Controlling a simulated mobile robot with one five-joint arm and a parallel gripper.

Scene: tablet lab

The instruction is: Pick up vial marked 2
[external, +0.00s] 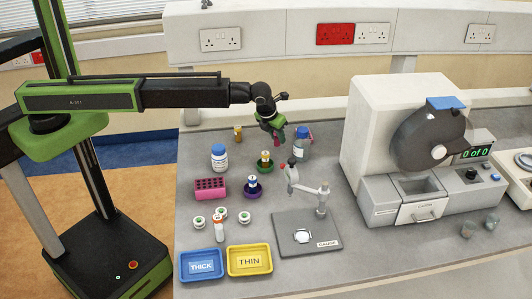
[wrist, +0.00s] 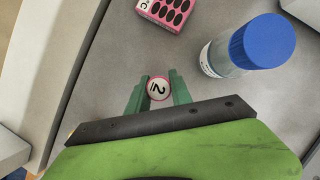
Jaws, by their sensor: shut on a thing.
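The vial marked 2 (wrist: 158,88) shows in the wrist view as a round white top with a red rim and a dark "2". It stands between the two green fingers of my gripper (wrist: 157,92), which are shut on its sides. In the external view my gripper (external: 274,130) hangs over the back middle of the bench, close to a blue-capped bottle. The vial is too small and too covered by the fingers to make out clearly there. I cannot tell whether its bottom touches the bench.
A blue-capped white bottle (external: 219,158) and a pink rack (external: 210,188) stand left of my gripper. Vials in green (external: 265,165) and purple (external: 253,186) holders stand below it. The THICK (external: 202,276) and THIN (external: 249,271) trays are at the front. A large machine (external: 375,130) stands right.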

